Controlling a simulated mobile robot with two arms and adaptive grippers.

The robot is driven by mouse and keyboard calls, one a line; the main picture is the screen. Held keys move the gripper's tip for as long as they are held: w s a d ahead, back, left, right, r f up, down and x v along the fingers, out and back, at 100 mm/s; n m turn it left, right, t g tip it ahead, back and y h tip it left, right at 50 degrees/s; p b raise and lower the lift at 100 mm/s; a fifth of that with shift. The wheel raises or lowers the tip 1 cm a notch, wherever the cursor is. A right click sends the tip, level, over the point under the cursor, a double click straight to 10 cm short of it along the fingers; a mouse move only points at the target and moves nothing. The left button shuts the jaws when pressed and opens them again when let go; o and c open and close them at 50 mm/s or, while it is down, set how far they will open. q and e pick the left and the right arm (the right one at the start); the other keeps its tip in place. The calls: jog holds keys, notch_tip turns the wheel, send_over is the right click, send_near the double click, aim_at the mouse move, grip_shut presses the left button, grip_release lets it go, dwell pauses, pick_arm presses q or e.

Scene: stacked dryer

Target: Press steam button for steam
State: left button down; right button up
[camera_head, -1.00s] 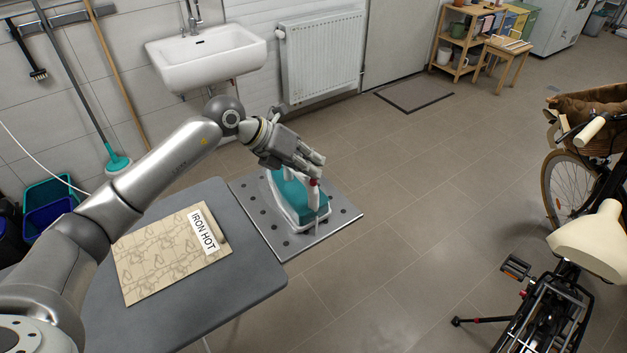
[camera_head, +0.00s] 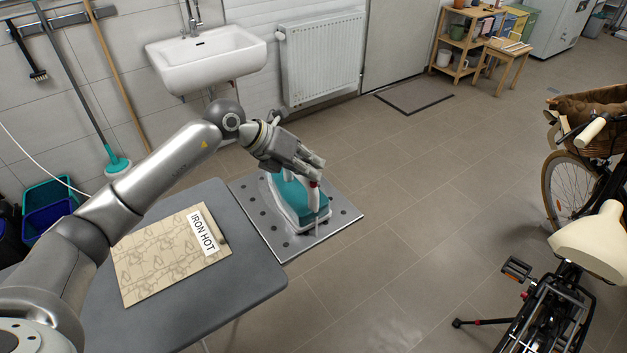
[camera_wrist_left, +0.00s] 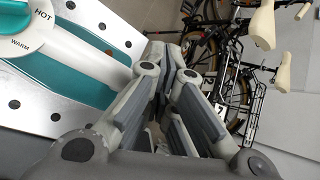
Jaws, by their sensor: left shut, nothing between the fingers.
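A teal and white iron (camera_head: 290,200) stands on a perforated metal plate (camera_head: 345,217) beside the ironing board. A small red part (camera_head: 313,184) shows at the iron's near end, by the handle; I cannot tell if it is the steam button. My left gripper (camera_head: 316,168) is shut and empty. Its fingertips are over that end, at or just above the red part, and contact is unclear. In the left wrist view the iron (camera_wrist_left: 85,55) lies left of the fingers (camera_wrist_left: 178,55), with a white dial (camera_wrist_left: 25,30) reading HOT and WARM. My right gripper is out of view.
The grey ironing board (camera_head: 240,280) carries a folded patterned cloth (camera_head: 160,265) with an IRON HOT label (camera_head: 202,231). A sink (camera_head: 205,55) and radiator (camera_head: 322,60) are at the back wall. A bicycle (camera_head: 570,270) stands right; floor between is clear.

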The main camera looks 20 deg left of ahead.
pick_arm(q)
jog(key=shift+f, duration=0.15)
jog(key=shift+r+p, duration=0.6)
jog(key=shift+r, duration=0.35)
notch_tip(320, 180, up, 5)
jog(key=p, duration=0.3)
dwell(0.8)
